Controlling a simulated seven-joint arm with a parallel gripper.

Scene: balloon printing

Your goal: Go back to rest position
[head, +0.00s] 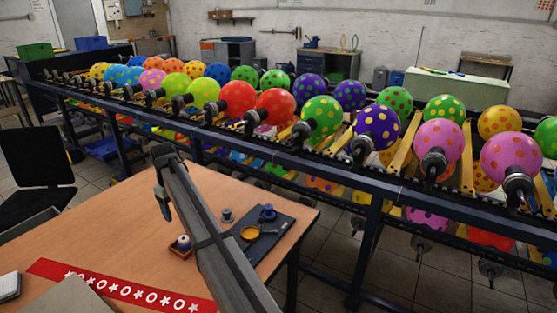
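My arm reaches up from the lower middle of the head view over the wooden table (115,215). At its far end my gripper (166,212) hangs down above the table's back part. It is small and seen from behind the arm, so its fingers cannot be made out. No held object shows at its tip. The arm hides part of the table and of the dark tray (283,228).
Dotted balloons such as a red one (238,96) and a pink one (511,157) sit on a long conveyor (330,170) behind the table. A red star-patterned strip (120,288) lies in front. A black chair (37,163) stands left.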

